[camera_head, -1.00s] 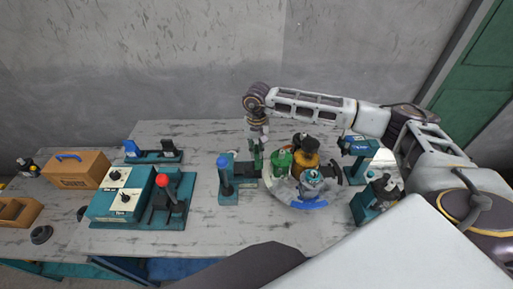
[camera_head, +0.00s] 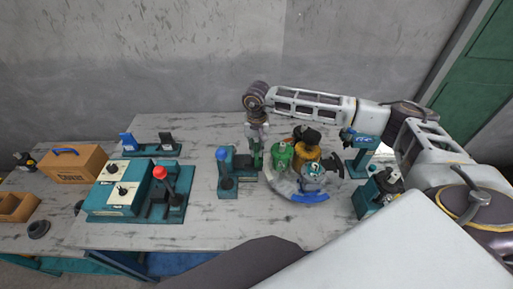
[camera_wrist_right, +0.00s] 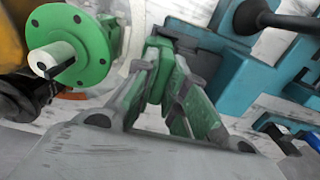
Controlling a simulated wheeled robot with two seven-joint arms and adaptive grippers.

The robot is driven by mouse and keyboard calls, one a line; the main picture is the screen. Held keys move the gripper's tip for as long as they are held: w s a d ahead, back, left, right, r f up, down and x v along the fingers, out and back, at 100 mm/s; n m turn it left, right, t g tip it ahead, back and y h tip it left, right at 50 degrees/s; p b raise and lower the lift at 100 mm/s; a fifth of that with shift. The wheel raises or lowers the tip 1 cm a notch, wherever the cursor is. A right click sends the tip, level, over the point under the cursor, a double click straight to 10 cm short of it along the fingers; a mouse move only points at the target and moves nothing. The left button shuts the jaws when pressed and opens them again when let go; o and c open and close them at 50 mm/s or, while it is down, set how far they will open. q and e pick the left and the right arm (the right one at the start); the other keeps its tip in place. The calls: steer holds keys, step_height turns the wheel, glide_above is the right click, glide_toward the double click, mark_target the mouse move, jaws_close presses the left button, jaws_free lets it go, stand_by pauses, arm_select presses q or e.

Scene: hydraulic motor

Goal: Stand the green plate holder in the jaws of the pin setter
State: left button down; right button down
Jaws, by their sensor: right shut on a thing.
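My right gripper (camera_head: 257,150) points down at the middle of the table. It is shut on a green piece, the plate holder (camera_wrist_right: 160,62), seen between the fingers in the right wrist view. In the head view the holder (camera_head: 257,159) is small and partly hidden. It is at the right end of a teal fixture with a blue-knobbed lever (camera_head: 224,172), which looks like the pin setter. The fixture also shows in the wrist view (camera_wrist_right: 215,70), just right of the holder. I cannot tell whether the holder touches its jaws. My left gripper is not in view.
Just right of the gripper, a round tray (camera_head: 283,186) carries a green flanged part (camera_head: 281,155), a yellow part (camera_head: 307,167) and other pieces. Teal devices (camera_head: 362,155) stand further right. A red-knobbed lever station (camera_head: 160,200) and a brown box (camera_head: 72,165) are left.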

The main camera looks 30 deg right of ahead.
steer(key=c, duration=1.4)
jaws_free()
steer(key=shift+r, duration=0.15)
steer(key=shift+r+p, duration=1.35)
steer(key=shift+r, duration=2.05)
steer(key=shift+s+f, duration=0.1)
steer(key=shift+s, duration=0.05)
